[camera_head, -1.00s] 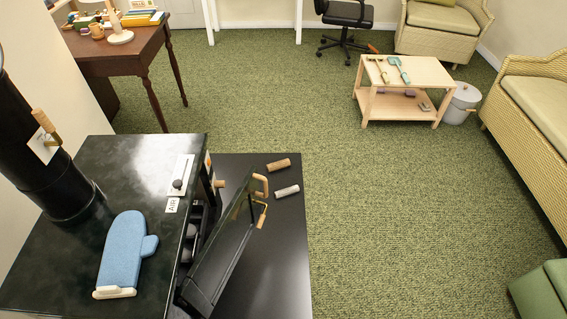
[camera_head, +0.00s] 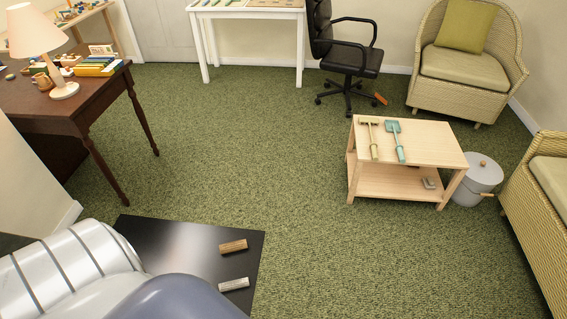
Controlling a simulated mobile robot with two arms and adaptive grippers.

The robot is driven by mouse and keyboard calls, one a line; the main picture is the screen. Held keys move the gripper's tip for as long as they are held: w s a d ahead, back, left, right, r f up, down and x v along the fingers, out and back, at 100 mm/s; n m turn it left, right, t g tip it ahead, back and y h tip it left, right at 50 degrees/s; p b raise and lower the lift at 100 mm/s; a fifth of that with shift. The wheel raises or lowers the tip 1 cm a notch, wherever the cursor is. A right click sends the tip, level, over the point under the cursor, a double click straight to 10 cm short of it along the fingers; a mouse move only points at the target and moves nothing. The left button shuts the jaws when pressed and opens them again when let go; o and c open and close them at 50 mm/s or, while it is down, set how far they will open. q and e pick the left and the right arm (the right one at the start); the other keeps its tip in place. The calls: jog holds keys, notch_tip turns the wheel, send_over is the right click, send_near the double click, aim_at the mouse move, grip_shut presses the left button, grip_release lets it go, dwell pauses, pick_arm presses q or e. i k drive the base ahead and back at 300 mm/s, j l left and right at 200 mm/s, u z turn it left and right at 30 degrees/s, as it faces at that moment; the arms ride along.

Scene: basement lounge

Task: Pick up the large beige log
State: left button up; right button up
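Two short logs lie on the black floor plate in the lower left of the head view. One is a tan-brown log (camera_head: 233,247). The other is a pale, greyish-white log (camera_head: 234,285), just in front of it and apart from it. They look similar in size, and I cannot tell for sure which one is the large beige log. A large white and grey-blue part of my arm fills the lower left corner and covers part of the plate. Neither gripper shows.
The black floor plate (camera_head: 180,240) ends in open green carpet (camera_head: 300,200). A low wooden table (camera_head: 435,140) with two toy-like tools stands at right, beside a grey lidded bucket (camera_head: 478,180). A dark desk (camera_head: 70,110) stands at left, an office chair (camera_head: 350,60) at the back.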

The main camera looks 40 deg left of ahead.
aim_at(236, 246)
jog(key=i+l+u, duration=0.2)
jog(key=i, duration=0.35)
jog(key=i+l+u, duration=0.25)
jog(key=i, duration=0.3)
jog(key=i+u, duration=0.25)
jog(key=u, duration=0.25)
jog(key=i+l+u, duration=0.1)
jog(key=u, duration=0.35)
jog(key=i+l+u, duration=0.2)
jog(key=u, duration=0.3)
jog(key=i+l+u, duration=0.25)
jog(key=u, duration=0.25)
